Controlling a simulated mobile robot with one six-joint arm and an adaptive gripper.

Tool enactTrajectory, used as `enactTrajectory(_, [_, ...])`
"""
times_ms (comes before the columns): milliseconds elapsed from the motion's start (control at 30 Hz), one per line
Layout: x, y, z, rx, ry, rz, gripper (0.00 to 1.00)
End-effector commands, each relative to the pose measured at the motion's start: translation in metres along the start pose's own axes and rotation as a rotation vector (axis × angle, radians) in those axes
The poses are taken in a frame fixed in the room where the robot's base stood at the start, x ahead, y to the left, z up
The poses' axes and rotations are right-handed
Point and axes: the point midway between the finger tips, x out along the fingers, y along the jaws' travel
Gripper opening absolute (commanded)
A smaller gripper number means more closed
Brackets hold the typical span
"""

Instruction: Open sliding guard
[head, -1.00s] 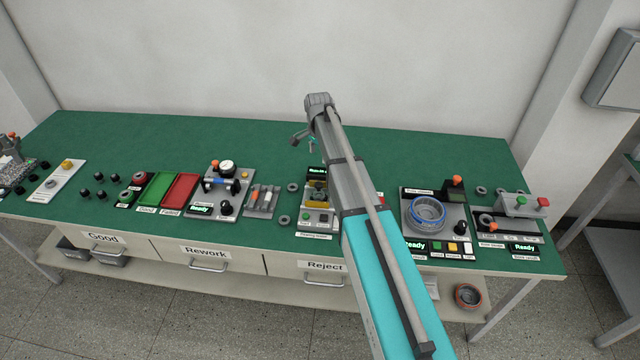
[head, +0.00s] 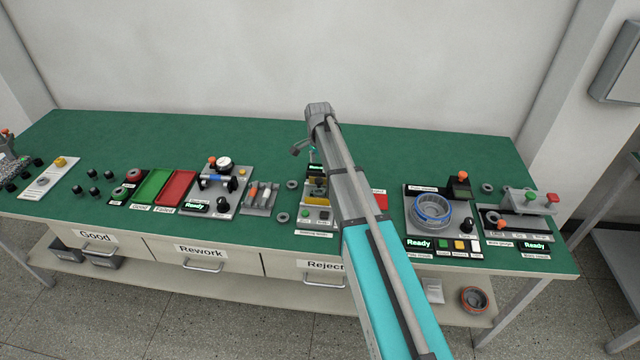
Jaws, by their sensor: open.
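No part is clearly marked as a sliding guard. A small station (head: 304,214) with a yellow part (head: 317,190), a green-lettered display and a few buttons stands at the middle of the bench. My arm covers its right side, and whether the yellow part is a guard I cannot tell. My gripper (head: 304,152) is small in the head view, beyond and above this station, at the end of my arm. It is open, and nothing shows between its fingers. It appears apart from the station.
Left of the station are a grey fixture (head: 220,203), a red tray (head: 177,187) and a green tray (head: 152,186). Right of my arm are a fixture with a blue-rimmed ring (head: 432,208) and a gauge station (head: 515,222). The rear of the green bench (head: 220,133) is clear.

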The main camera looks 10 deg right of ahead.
Motion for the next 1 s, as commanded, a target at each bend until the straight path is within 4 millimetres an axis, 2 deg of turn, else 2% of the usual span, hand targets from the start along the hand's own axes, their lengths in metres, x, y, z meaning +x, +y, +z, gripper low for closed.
enactTrajectory(33, [0.008, 0.000, 0.000, 0.000, 0.000, 0.000, 0.79])
enactTrajectory(600, [0.051, 0.000, -0.001, 0.001, 0.000, 0.000, 0.79])
enactTrajectory(1000, [0.069, 0.000, -0.001, 0.001, 0.000, 0.000, 0.79])
